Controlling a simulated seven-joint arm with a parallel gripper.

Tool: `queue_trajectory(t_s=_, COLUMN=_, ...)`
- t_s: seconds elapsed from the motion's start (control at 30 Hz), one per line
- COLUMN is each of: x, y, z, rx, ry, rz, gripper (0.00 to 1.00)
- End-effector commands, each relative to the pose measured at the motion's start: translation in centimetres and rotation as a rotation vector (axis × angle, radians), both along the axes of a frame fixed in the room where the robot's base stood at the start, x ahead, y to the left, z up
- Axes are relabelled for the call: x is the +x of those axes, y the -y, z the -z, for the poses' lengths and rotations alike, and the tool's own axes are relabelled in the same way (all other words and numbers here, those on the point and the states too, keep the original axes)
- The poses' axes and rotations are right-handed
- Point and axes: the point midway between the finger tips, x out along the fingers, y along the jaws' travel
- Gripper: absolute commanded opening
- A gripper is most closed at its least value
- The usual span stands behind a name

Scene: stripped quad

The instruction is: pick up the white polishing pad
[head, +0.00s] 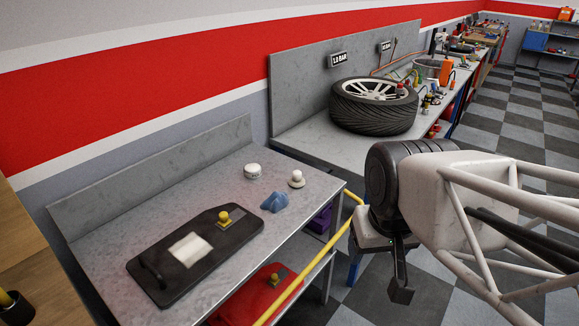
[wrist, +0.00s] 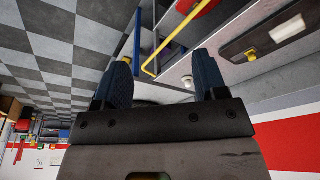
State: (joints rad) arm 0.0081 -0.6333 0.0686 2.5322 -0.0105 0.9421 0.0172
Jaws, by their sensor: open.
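A small white disc with a rounded knob on top (head: 296,180) sits near the right end of the grey metal bench (head: 185,175). A second low, round white piece (head: 252,171) sits behind it to the left, with faint marks on its side. I cannot tell for sure which is the polishing pad. My gripper (head: 401,285) hangs over the floor to the right of the bench, apart from both. In the wrist view its two blue-padded fingers (wrist: 163,75) are apart with nothing held. A small white thing (wrist: 187,82) shows beyond them near the bench.
A black panel (head: 222,253) with a white sheet and yellow knob lies on the bench, beside a blue object (head: 275,203). A yellow rail (head: 325,250) runs along the bench's right side. A tyre (head: 374,118) lies on the bench behind. A red item (head: 262,290) is below.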

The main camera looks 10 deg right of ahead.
Motion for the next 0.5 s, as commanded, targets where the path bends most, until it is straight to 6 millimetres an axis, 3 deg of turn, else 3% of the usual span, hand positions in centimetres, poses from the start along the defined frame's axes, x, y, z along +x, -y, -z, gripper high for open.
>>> queue_trajectory(t_s=0.3, x=0.1, y=0.0, z=-0.1, rx=0.001, ry=-0.001, rz=0.003, gripper=0.65)
queue_trajectory(t_s=0.5, x=1.6, y=-0.1, z=-0.5, rx=0.009, ry=-0.007, rz=0.036, gripper=0.65)
